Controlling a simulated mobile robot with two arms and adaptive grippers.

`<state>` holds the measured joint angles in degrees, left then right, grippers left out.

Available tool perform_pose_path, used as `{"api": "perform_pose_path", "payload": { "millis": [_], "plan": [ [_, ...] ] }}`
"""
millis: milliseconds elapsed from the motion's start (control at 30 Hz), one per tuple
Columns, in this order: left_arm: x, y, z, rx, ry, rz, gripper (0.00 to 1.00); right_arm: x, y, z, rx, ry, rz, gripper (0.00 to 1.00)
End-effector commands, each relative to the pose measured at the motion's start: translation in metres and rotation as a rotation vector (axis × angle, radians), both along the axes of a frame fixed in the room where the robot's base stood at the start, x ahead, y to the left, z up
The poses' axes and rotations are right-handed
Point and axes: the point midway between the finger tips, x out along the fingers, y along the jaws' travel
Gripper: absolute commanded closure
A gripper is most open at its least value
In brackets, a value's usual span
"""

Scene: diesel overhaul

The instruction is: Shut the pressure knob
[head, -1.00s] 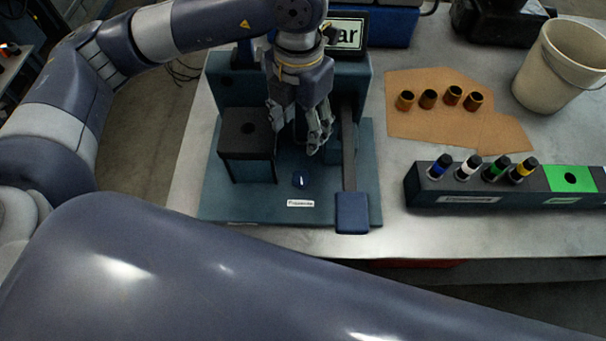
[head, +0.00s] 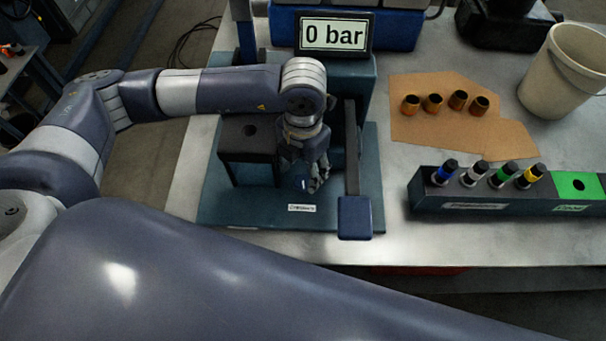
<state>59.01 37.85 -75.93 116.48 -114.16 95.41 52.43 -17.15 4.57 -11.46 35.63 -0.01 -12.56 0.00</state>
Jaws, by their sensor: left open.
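The pressure knob (head: 301,184) is a small dark blue knob with a white mark, on the teal base of the test stand, just behind a small white label (head: 302,208). My left gripper (head: 308,186) points down over the knob, its fingers open and close around or beside it. The fingers and wrist partly hide the knob, so I cannot tell whether they touch it. The display (head: 333,34) at the back of the stand reads 0 bar. My right gripper is not in view.
A lever with a blue handle (head: 355,218) stands right of my gripper, and a dark block (head: 249,137) stands left. Further right are a cardboard sheet (head: 418,127) with several brass sleeves, a rack (head: 452,205) with several coloured-band injectors, and a bucket (head: 560,70).

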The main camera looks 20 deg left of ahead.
Motion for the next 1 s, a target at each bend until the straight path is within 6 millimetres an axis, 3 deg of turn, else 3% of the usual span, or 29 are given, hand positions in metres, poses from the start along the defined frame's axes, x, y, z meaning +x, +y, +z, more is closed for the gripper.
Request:
{"api": "perform_pose_path", "payload": {
  "millis": [300,700,900,1000],
  "plan": [
    [0.0,-0.001,-0.046,-0.001,0.001,-0.002,0.45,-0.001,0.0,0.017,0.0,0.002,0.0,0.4],
    [0.0,0.0,-0.054,-0.001,-0.001,-0.002,0.45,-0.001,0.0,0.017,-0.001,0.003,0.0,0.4],
    [0.0,0.0,-0.054,-0.001,-0.001,-0.002,0.9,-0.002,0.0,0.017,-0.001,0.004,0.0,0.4],
    [0.0,0.0,-0.054,-0.001,-0.001,-0.002,0.9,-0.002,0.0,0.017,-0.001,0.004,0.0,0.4]
  ]
}}
